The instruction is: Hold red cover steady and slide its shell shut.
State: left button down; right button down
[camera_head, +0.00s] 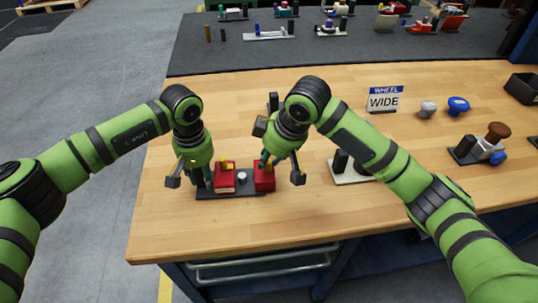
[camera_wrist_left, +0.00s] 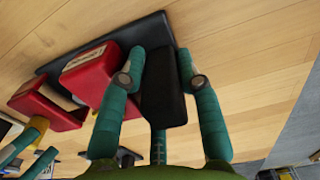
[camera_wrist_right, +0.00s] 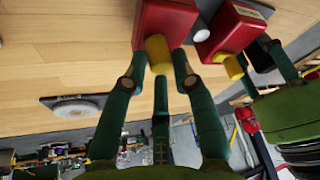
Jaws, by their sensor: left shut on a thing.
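The red cover is in two parts on a black base plate (camera_head: 240,192). The left red part (camera_head: 224,181) and the right red shell (camera_head: 264,182) stand apart, with a white round knob (camera_head: 242,177) in the gap. My left gripper (camera_head: 200,180) is shut on a black block (camera_wrist_left: 163,92) at the plate's left end, beside the left red part (camera_wrist_left: 88,72). My right gripper (camera_head: 263,160) is at the right shell (camera_wrist_right: 165,20). Its fingers lie either side of a yellow handle (camera_wrist_right: 158,53); whether they grip it is unclear.
A pale plate with a black post (camera_head: 341,162) stands to the right, partly behind my right arm. A "WHEEL WIDE" sign (camera_head: 384,99) is behind it. Other small devices stand on a dark mat (camera_head: 330,55) at the back. The wood in front of the base plate is clear.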

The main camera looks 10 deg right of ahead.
aim_at(262, 181)
pick_arm(q)
jog(key=shift+f, duration=0.1)
pick_arm(e)
jog(key=a, duration=0.5)
jog(key=shift+w+a, duration=0.1)
jog(key=shift+a, duration=0.05)
pick_arm(q)
jog(key=shift+s, duration=0.1)
pick_arm(e)
jog(key=c, duration=1.1)
grip_release()
jog(key=shift+c, duration=0.2)
jog(key=v, duration=1.2)
